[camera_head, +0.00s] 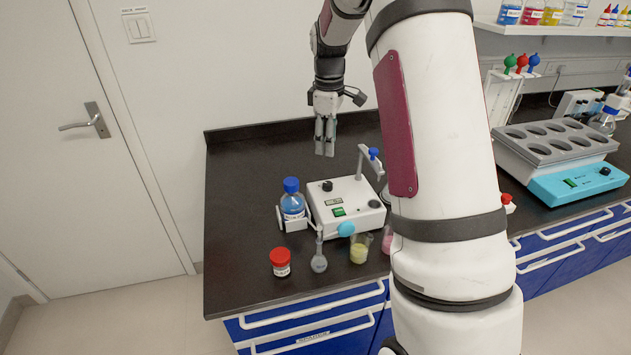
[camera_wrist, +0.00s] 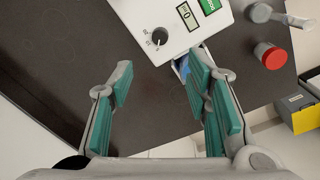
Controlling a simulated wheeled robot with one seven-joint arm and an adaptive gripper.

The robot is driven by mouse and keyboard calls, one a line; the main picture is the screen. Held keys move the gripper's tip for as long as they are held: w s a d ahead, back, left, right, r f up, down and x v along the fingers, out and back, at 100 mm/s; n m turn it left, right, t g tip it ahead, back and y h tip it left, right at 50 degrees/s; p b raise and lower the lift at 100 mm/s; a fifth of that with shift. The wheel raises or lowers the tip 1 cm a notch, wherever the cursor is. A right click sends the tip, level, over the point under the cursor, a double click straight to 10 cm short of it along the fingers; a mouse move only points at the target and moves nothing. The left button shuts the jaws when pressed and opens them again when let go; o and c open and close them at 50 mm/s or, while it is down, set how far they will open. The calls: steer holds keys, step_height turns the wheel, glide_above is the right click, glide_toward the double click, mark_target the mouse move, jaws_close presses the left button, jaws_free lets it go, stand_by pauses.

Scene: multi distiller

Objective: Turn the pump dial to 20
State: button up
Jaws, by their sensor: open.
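The pump is a white box (camera_head: 352,218) on the dark bench, with a black dial (camera_head: 327,186) on its top near the back left corner. In the wrist view the dial (camera_wrist: 159,36) shows just beyond the fingertips, roughly centred between them. A small display (camera_wrist: 187,15) beside it seems to show 0, and a green switch (camera_head: 338,212) sits in front. My gripper (camera_head: 325,153) points down above the bench behind the pump, apart from the dial. In the wrist view its green-padded fingers (camera_wrist: 160,76) are spread with nothing between them.
A blue-capped bottle (camera_head: 292,203) stands left of the pump. A red-capped jar (camera_head: 280,262), a flask (camera_head: 319,262) and a yellow beaker (camera_head: 360,250) stand in front. The bench's back left is clear.

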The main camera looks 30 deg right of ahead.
mark_target(328, 183)
steer(key=f, duration=0.4)
steer(key=f+p, duration=0.1)
steer(key=f, duration=0.8)
steer(key=shift+w+d+f+p, duration=0.25)
steer(key=shift+d+f+p, duration=0.05)
steer(key=shift+f+p, duration=0.1)
steer(key=shift+r, duration=0.1)
jaws_close()
